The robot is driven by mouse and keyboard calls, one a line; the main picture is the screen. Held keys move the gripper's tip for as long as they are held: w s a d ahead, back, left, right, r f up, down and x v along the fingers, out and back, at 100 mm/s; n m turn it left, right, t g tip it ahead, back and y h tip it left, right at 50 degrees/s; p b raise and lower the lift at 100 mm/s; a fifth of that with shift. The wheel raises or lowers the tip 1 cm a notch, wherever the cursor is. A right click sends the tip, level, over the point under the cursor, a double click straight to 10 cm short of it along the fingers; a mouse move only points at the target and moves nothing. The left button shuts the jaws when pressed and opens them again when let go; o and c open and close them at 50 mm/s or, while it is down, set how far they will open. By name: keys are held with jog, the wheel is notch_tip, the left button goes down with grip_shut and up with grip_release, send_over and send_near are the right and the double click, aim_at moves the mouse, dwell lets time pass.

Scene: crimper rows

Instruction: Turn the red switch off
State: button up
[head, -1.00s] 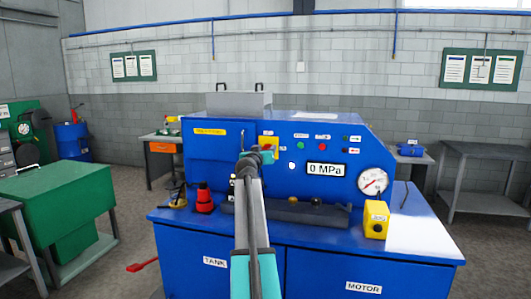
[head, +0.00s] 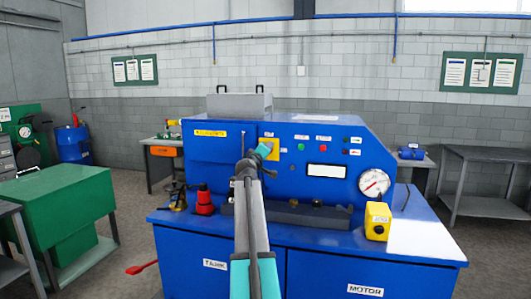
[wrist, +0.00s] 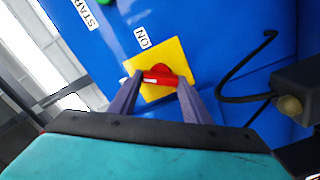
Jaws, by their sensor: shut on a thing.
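The red switch (wrist: 160,72) is a round knob with a raised grip, on a yellow plate (wrist: 181,56) on the blue machine's panel. An ON label (wrist: 142,37) sits beside the plate in the wrist view. My gripper (wrist: 160,80) has a finger on either side of the knob's grip and is shut on it. In the head view my gripper (head: 262,152) is at the yellow plate (head: 274,146) and hides the red knob.
The blue machine (head: 225,152) has a blank white display (head: 326,171), a pressure gauge (head: 373,183) and push buttons right of the switch. A black cable (wrist: 245,98) curls near my gripper in the wrist view. A yellow box (head: 377,221) stands on the worktop.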

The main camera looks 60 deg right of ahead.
jog(key=shift+f+n+p, duration=0.1)
jog(key=shift+n+p, duration=1.05)
jog(key=shift+n, duration=2.15)
jog(key=shift+w, duration=0.1)
jog(key=o, duration=1)
jog(key=shift+o, duration=0.2)
jog(key=shift+a, duration=0.15)
jog(key=b+v, duration=0.3)
jog(key=v, duration=1)
jog(key=shift+a, duration=0.25)
